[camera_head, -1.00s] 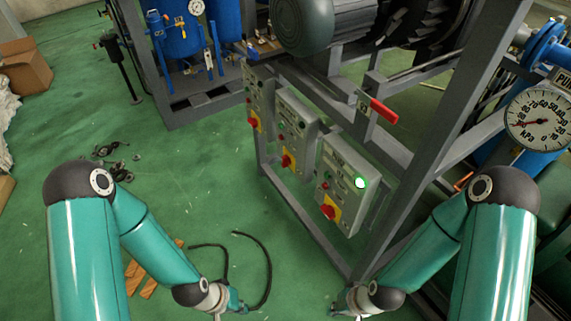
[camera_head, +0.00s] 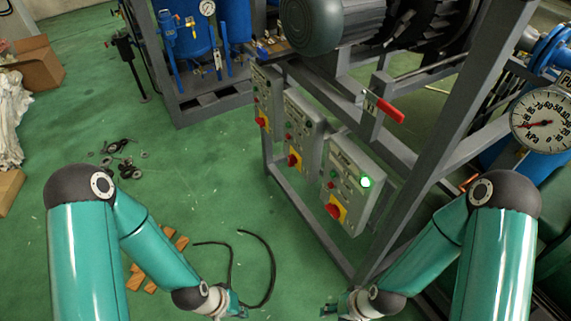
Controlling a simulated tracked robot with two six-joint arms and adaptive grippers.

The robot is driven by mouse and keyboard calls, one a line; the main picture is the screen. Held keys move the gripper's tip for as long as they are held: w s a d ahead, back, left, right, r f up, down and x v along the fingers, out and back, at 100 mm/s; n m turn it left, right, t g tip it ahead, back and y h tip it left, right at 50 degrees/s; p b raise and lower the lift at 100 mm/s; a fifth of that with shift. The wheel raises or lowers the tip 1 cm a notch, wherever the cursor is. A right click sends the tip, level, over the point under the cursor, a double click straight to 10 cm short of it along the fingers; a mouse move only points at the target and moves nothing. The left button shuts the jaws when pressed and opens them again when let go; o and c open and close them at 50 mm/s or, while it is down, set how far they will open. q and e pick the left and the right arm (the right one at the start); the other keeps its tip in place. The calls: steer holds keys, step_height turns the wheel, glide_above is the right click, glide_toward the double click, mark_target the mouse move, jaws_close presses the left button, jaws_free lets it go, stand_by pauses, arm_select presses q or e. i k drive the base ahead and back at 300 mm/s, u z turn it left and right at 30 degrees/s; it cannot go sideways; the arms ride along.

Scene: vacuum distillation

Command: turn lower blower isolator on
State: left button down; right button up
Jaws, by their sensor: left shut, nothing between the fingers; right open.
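Three grey control boxes with red-and-yellow rotary isolator switches hang in a row on the grey frame. I cannot tell which is the lower blower's, nor read the knob positions. My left gripper (camera_head: 236,309) is shut and empty, low over the floor. My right gripper (camera_head: 330,309) is open, below the nearest box, apart from it.
A red-handled lever (camera_head: 384,107) sticks out above the nearest box. A pressure gauge (camera_head: 543,122) is at the right. A black hose (camera_head: 271,262) and wooden pieces (camera_head: 140,277) lie on the green floor. The floor left of the boxes is mostly clear.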

mark_target(291, 159)
steer(key=u, duration=0.95)
steer(key=k, duration=1.15)
steer(key=u, duration=1)
steer(key=i, duration=1.35)
steer(key=z, duration=1.05)
steer(key=i, duration=1)
steer(key=z, duration=0.8)
steer(key=k, duration=0.65)
steer(key=z, duration=0.25)
steer(key=i, duration=0.7)
